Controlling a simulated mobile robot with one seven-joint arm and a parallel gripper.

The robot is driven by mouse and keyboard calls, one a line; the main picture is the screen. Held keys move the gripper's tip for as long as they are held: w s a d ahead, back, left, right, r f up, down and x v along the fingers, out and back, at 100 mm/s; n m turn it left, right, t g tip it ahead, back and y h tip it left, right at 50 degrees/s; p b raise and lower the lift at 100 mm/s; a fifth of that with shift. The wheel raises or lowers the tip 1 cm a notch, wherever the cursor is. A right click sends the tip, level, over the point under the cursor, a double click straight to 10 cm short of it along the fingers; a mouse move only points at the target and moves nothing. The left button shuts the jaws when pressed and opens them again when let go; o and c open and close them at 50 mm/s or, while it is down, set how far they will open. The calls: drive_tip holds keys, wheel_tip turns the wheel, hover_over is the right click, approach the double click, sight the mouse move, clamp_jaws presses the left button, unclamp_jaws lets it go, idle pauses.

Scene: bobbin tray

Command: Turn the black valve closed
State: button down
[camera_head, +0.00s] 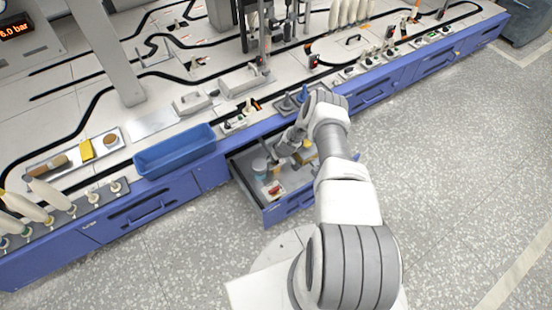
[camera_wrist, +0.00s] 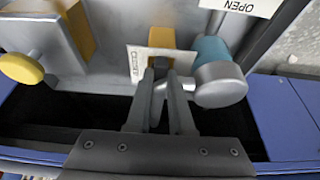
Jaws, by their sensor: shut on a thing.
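My gripper (camera_wrist: 162,78) is low over the open drawer (camera_head: 267,207). Its two fingers are close together on a small dark piece (camera_wrist: 160,64), which looks like part of the black valve. The fingers hide most of it. A yellow block (camera_wrist: 161,37) is just beyond the fingertips. A white label (camera_wrist: 134,68) lies beside them, its lettering too small to read surely. In the head view my gripper (camera_head: 279,153) reaches into the drawer, and the valve cannot be made out.
A teal cylinder with a grey round end (camera_wrist: 219,84) stands close right of the fingers. A yellow knob (camera_wrist: 22,68) is at the left. A blue bin (camera_head: 175,150) sits on the bench left of the drawer. The floor in front is clear.

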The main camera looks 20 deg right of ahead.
drive_tip(key=m+h, duration=0.1)
drive_tip(key=m, duration=0.1)
drive_tip(key=m+h, duration=0.1)
drive_tip(key=m, duration=0.1)
drive_tip(key=shift+a+m, duration=0.35)
drive_tip(key=shift+m, duration=0.05)
drive_tip(key=m, duration=0.2)
drive_tip(key=m+h, duration=0.1)
drive_tip(key=m, duration=0.1)
drive_tip(key=shift+w+a+g+h, duration=0.2)
drive_tip(key=shift+g+h, duration=0.1)
drive_tip(key=shift+g, duration=0.1)
drive_tip(key=m+g+h, duration=0.1)
drive_tip(key=m, duration=0.4)
drive_tip(key=shift+w+a, duration=0.15)
drive_tip(key=shift+w+m+g+h, duration=0.15)
drive_tip(key=shift+m+g, duration=0.3)
drive_tip(key=shift+m, duration=0.55)
drive_tip(key=shift+s+m+g+h, duration=0.15)
drive_tip(key=shift+m+g, duration=0.3)
drive_tip(key=shift+m, duration=0.55)
drive_tip(key=shift+w, duration=0.1)
drive_tip(key=c, duration=0.8)
unclamp_jaws()
